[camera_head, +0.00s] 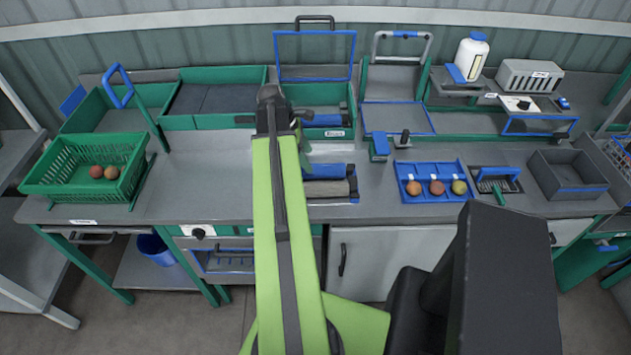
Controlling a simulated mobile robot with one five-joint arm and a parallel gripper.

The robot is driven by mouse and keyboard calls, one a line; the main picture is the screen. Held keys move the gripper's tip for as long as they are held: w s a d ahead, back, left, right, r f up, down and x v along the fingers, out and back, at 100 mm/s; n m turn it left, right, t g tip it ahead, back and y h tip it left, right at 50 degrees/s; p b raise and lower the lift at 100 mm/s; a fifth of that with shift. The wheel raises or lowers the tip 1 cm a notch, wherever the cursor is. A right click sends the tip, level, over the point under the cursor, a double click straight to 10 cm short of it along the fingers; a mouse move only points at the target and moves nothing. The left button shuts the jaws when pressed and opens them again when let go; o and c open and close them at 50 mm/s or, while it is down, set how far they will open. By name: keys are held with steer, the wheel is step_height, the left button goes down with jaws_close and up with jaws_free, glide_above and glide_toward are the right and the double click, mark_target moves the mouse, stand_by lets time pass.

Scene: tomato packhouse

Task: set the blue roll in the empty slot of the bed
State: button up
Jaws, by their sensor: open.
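A bed (353,199) lies on the bench just right of my arm, partly hidden by it. A blue roll (328,171) shows at its back, with a grey-brown roll (328,188) in front of it. I cannot tell from this view which slot of the bed is empty. Another blue piece (326,120) lies in the green bin behind; its shape is unclear. My gripper (271,97) is at the far end of the raised green arm, in front of that bin. It is open, its fingers are small and dark, and nothing shows held in it.
A green crate (48,176) with tomatoes stands left. Right of the bed are a blue tray (434,168) with three tomatoes, a brush-like tool (495,180) and a grey bin (567,176). The bench between the crate and my arm is clear.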

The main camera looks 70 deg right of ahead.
mark_target(313, 166)
steer(key=shift+s+f, duration=0.15)
steer(key=shift+f, duration=0.2)
steer(key=b+x, duration=0.4)
steer(key=x, duration=0.1)
steer(key=shift+s+a+f+b, duration=0.2)
steer(key=shift+s+b, duration=0.1)
steer(key=shift+b, duration=0.1)
steer(key=shift+r, duration=0.25)
jaws_close()
